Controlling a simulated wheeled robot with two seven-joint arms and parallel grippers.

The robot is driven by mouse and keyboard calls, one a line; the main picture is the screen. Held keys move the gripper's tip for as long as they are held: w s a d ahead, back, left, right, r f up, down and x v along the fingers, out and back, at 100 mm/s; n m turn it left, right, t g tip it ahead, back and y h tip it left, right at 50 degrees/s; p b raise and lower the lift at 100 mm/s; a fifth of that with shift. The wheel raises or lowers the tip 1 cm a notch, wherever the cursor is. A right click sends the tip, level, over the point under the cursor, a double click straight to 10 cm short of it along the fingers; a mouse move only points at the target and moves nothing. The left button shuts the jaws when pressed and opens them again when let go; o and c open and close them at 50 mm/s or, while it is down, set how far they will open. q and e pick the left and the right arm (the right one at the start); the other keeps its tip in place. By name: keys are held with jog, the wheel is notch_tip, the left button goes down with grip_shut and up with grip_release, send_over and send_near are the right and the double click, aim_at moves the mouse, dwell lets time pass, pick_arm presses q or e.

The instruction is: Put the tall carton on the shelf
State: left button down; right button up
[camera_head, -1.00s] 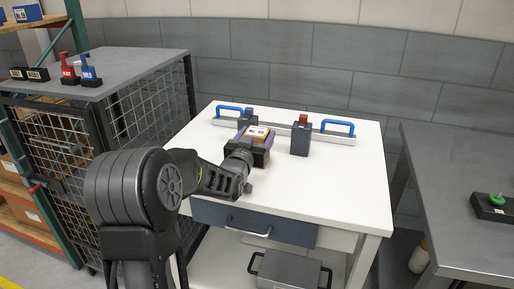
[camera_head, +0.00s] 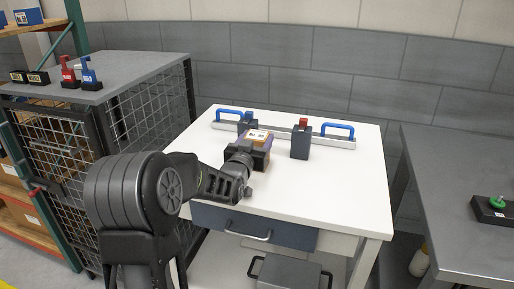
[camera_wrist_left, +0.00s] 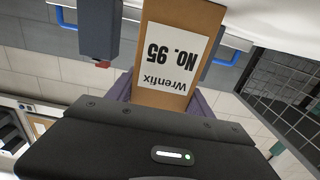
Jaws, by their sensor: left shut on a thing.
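The carton is brown with a white label reading "Wrenfix No. 95". It shows in the left wrist view (camera_wrist_left: 176,58) and, small, over the white table in the head view (camera_head: 259,135). My left gripper (camera_head: 257,145) reaches over the table from the left and is shut on the carton, with a purplish finger on each side in the wrist view. The carton's lower part is hidden behind the gripper, so I cannot tell whether it touches the table. A rack shelf (camera_head: 38,25) stands at the upper left. My right gripper is not in view.
On the white table (camera_head: 330,195), a grey bar with blue handles (camera_head: 338,139) lies behind the gripper, and a dark block with a red top (camera_head: 301,142) stands to its right. A wire cage (camera_head: 150,115) stands left, a grey bench (camera_head: 460,170) right. The table's right front is clear.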

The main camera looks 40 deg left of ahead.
pick_arm(q)
jog(key=shift+r, duration=0.15)
notch_tip(320, 180, up, 10)
jog(key=shift+f+p, duration=0.1)
jog(key=shift+p, duration=0.2)
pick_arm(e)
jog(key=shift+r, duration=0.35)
